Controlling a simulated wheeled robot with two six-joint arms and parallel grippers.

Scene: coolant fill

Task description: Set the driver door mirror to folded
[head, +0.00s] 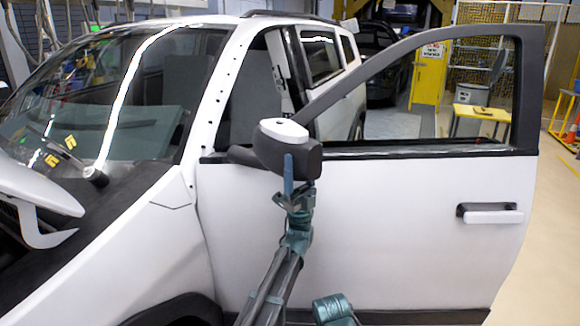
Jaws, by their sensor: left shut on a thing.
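The driver door mirror (300,158) has a dark housing with a white cap (284,131). A short dark arm joins it to the front corner of the door's window. The housing lies to the right of this arm, towards the rear of the door; its exact fold angle is hard to tell. The driver door (400,215) is white and stands open, its handle at the far right. My left gripper (288,172) comes up from below and is shut on the mirror's housing, with a blue finger showing against its near side. The other finger is hidden. My right gripper is not in view.
The white car's windscreen (110,95) and bonnet fill the left. A yellow table (482,113) and a yellow cabinet stand well behind the door. A white door handle (490,214) sticks out at the right. Floor shows clear at the far right.

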